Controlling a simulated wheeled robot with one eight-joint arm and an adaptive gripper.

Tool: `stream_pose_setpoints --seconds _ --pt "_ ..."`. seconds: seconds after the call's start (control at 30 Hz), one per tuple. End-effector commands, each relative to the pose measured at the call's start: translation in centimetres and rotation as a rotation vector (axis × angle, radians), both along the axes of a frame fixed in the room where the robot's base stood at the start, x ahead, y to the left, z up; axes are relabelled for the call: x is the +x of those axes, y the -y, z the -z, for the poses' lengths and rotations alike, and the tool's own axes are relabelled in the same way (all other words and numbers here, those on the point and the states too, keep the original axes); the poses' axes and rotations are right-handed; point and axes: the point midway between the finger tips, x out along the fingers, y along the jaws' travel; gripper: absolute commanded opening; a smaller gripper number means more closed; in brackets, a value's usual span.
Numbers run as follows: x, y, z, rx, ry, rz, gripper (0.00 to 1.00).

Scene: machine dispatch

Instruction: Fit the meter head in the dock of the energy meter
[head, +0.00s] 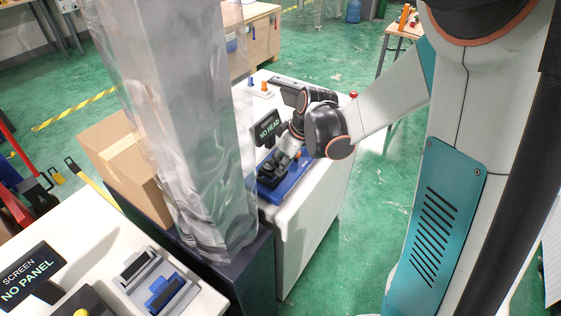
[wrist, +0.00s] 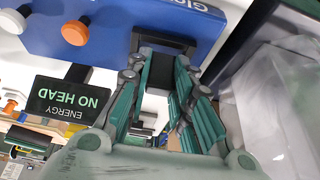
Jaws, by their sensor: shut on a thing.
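My gripper (head: 280,163) reaches down over a blue base (head: 292,184) on the white cabinet in the head view. In the wrist view its green-padded fingers (wrist: 162,72) are shut on a dark block, which I take to be the meter head (wrist: 165,42). The block is against or just above the blue panel (wrist: 95,22); the contact is hidden. The energy meter's screen (head: 267,128) reads NO HEAD; it also shows upside down in the wrist view (wrist: 68,99). I cannot make out the dock's opening.
A tall plastic-wrapped column (head: 185,120) rises left of the cabinet (head: 310,235). Another bench with a NO PANEL screen (head: 30,275) is at front left.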

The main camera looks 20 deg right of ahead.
Motion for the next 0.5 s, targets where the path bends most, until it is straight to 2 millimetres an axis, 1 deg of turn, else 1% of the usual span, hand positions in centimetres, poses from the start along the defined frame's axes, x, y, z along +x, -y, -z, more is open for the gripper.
stream_pose_setpoints --seconds 0.5 --pt "0.0 0.0 1.3 0.000 0.000 0.000 0.00"
